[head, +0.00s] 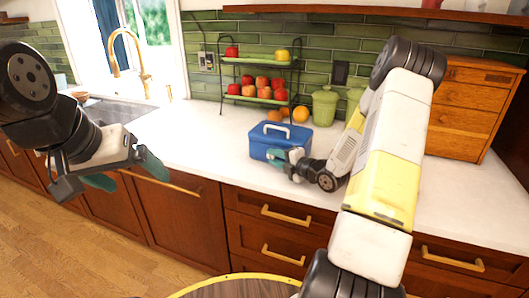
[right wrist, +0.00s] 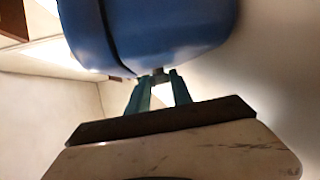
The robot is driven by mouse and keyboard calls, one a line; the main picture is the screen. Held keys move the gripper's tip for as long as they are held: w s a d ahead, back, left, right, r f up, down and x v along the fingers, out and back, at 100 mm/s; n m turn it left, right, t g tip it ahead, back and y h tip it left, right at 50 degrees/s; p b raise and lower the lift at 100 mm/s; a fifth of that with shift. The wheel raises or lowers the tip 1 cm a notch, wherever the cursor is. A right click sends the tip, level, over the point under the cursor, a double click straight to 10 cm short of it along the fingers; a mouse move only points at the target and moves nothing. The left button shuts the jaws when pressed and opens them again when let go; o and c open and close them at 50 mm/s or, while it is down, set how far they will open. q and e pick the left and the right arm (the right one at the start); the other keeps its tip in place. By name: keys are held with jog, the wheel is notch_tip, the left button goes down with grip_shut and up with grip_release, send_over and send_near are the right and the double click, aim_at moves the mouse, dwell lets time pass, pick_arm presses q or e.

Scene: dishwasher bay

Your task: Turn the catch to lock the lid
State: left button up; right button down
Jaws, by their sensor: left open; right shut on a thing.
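A blue box with a lid and a white handle (head: 279,137) stands upright on the white counter. Its lid looks down on the body. My right gripper (head: 277,157) is at the front face of the box, its teal fingers shut on the small catch. In the right wrist view the blue box (right wrist: 150,35) fills the top, and the fingertips of my right gripper (right wrist: 160,76) meet at the small grey catch (right wrist: 159,72) by the lid seam. The catch's exact angle is hard to tell. My left gripper (head: 128,180) is open and empty, in front of the lower cabinets at the left.
A two-tier rack (head: 262,98) with apples and a lemon stands behind the box. Oranges (head: 300,114) and a green canister (head: 325,106) are behind it to the right. A wooden drawer chest (head: 470,105) stands at the right. The counter left of the box is clear up to the sink (head: 112,110).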

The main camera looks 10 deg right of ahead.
jog(key=shift+f+t+y, duration=0.1)
jog(key=shift+t+y, duration=0.2)
jog(key=shift+t, duration=0.2)
jog(key=c, duration=1.2)
grip_release()
jog(key=shift+o, duration=0.2)
jog(key=v, duration=0.7)
jog(key=shift+s+d, duration=0.2)
jog(key=shift+s, duration=0.15)
